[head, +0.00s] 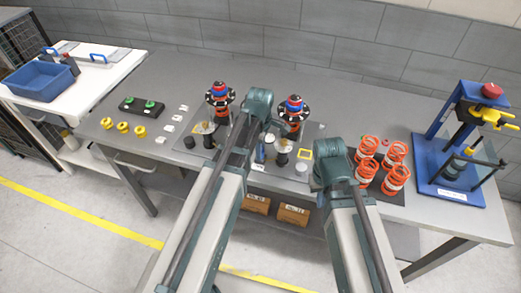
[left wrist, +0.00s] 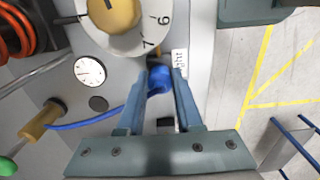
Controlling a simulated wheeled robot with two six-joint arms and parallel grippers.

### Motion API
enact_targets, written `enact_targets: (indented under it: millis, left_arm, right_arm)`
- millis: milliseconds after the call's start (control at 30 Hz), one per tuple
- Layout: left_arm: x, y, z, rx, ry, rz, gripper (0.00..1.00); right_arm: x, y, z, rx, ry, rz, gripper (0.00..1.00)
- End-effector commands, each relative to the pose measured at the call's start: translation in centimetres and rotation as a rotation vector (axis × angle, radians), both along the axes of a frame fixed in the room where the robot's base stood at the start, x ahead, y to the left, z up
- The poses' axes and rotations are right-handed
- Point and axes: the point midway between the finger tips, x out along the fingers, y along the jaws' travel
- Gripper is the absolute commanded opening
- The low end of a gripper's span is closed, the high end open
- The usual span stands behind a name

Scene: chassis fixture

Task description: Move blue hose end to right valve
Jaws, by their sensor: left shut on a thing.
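In the left wrist view my left gripper (left wrist: 164,72) is shut on the blue hose end (left wrist: 158,82), which sits between its fingertips. The thin blue hose (left wrist: 95,120) runs left to a yellow-tan fitting (left wrist: 40,122). Just beyond the fingertips is a white numbered dial (left wrist: 146,42) with a yellow centre. A small label (left wrist: 180,60), partly readable as "ght", lies beside the right finger. Whether the hose end touches anything beyond the fingers is hidden.
The grey table (head: 345,92) holds two round-topped stacks (head: 220,94), several orange coils (head: 397,178) and a blue press (head: 450,180). A blue bin (head: 40,82) stands on the white side table. A pressure gauge (left wrist: 90,70) and orange coil (left wrist: 22,30) are near the left gripper.

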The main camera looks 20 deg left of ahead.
Motion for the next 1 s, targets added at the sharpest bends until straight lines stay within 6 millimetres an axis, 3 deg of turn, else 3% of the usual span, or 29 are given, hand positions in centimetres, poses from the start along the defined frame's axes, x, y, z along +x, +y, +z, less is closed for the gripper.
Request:
enact_targets:
  millis: [733, 767, 933, 1000]
  left_arm:
    - [0.01, -0.01, -0.35, 0.0, 0.0, 0.0, 0.0]
    - [0.01, -0.01, -0.3, 0.0, 0.0, 0.0, 0.38]
    - [0.01, -0.01, -0.27, 0.0, 0.0, 0.0, 0.69]
    - [0.01, -0.01, -0.27, 0.0, 0.0, 0.0, 0.69]
  right_arm:
    - [0.0, 0.0, -0.35, 0.0, 0.0, 0.0, 0.0]
    - [0.0, 0.0, -0.3, 0.0, 0.0, 0.0, 0.0]
    - [0.0, 0.01, -0.27, 0.0, 0.0, 0.0, 0.0]
    - [0.0, 0.01, -0.27, 0.0, 0.0, 0.0, 0.0]
